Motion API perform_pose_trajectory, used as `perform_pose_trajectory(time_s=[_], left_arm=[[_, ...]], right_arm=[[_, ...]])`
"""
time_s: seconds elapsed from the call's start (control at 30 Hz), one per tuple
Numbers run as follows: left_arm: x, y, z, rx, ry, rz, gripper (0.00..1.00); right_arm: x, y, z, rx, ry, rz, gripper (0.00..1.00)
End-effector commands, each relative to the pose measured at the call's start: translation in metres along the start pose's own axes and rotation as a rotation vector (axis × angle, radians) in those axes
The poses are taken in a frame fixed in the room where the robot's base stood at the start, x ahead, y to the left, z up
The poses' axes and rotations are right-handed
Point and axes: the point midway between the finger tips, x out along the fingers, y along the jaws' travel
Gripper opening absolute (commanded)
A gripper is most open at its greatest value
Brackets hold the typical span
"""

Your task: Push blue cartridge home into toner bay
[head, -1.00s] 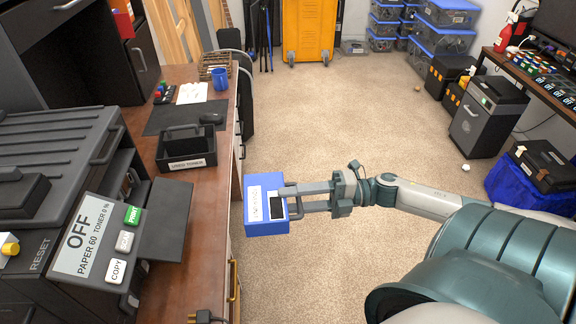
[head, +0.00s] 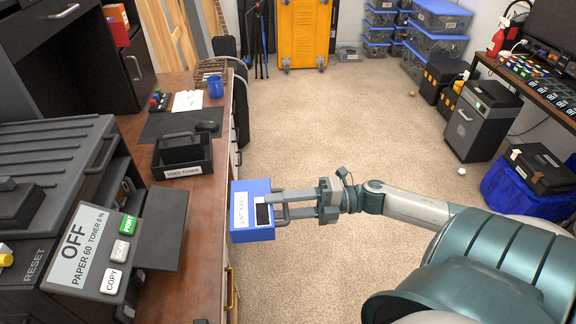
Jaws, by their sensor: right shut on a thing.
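The blue cartridge (head: 250,226) has a white label on its face. My right gripper (head: 272,208) is shut on its right side and holds it in the air by the desk's right edge. The dark printer (head: 50,150) stands at the left, with a panel (head: 75,245) reading OFF, PAPER 60, TONER 0 %. A dark open flap or tray (head: 160,235) sticks out from its right side. The toner bay's opening is hard to make out from here. The cartridge is apart from the printer, to its right. My left gripper is out of view.
A black tray (head: 184,172) labelled USED TONER sits on the wooden desk (head: 197,270), with a dark item in it. A blue mug (head: 215,87) and a mouse (head: 207,127) are farther back. Bare desk lies between flap and cartridge. Open carpet (head: 350,120) is to the right.

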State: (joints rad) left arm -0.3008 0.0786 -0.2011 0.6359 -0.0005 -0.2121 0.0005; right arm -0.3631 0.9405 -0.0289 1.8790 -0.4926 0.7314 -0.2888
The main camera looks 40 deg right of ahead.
Motion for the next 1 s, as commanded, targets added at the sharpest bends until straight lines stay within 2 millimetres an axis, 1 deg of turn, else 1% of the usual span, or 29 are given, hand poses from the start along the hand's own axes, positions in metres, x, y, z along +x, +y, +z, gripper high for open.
perform_pose_trajectory(time_s=[0.03, 0.3, 0.4, 0.63, 0.9, 1.0], left_arm=[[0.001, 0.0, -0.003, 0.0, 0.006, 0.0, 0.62], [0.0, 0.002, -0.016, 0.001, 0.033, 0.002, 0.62], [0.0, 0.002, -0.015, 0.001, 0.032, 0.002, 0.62], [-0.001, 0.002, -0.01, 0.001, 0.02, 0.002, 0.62], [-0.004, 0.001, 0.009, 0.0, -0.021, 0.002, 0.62], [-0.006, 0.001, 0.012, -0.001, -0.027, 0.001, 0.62]], right_arm=[[0.006, 0.001, 0.001, -0.002, 0.001, 0.003, 0.0], [0.037, 0.0, 0.001, -0.002, 0.0, 0.004, 0.0], [0.048, 0.0, 0.001, -0.001, 0.001, 0.004, 0.0], [0.074, -0.001, 0.001, 0.0, 0.0, 0.004, 0.0], [0.104, -0.001, 0.001, -0.001, 0.0, 0.003, 0.0], [0.115, -0.001, 0.001, -0.001, 0.0, 0.004, 0.0]])
